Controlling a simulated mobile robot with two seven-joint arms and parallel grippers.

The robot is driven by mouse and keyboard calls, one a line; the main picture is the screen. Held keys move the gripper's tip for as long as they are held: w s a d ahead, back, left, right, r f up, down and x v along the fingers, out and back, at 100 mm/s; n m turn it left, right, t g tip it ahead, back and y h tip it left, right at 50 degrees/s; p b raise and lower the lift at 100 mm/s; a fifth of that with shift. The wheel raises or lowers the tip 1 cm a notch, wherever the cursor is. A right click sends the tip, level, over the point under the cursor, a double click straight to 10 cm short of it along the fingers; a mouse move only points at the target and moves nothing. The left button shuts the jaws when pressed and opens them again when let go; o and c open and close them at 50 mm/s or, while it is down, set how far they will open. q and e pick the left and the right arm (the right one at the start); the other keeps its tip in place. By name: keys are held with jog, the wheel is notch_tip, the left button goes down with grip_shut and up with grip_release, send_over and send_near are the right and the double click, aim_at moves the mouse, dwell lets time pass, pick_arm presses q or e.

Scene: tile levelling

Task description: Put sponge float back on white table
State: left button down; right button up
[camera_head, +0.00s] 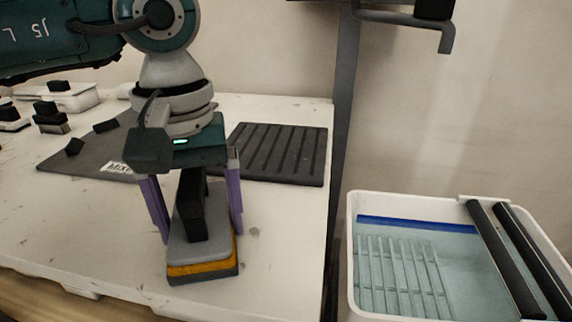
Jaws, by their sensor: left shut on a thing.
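The sponge float (203,258) has a black handle, a grey plate and a yellow and dark sponge layer. It is at the front right of the white table (285,240). My left gripper (192,215) points down over it, with its purple fingers on both sides of the black handle, shut on it. The float looks level, on or just above the table top; I cannot tell whether its underside touches. My right gripper is not in view.
A black ribbed mat (278,152) and a grey mat (85,155) lie behind the float. Several black-handled tools (50,117) stand at the back left. A white wash tub (353,255) with water, a grate and black rollers (505,255) is right of the table, beyond a dark post (341,150).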

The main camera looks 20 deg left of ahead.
pick_arm(q)
grip_release()
jog(key=shift+r+p, duration=0.4)
jog(key=shift+r, duration=0.1)
notch_tip(320, 180, up, 11)
jog(key=shift+w+r+p, duration=0.1)
jog(key=shift+r+p, duration=0.1)
jog(key=shift+p, duration=0.5)
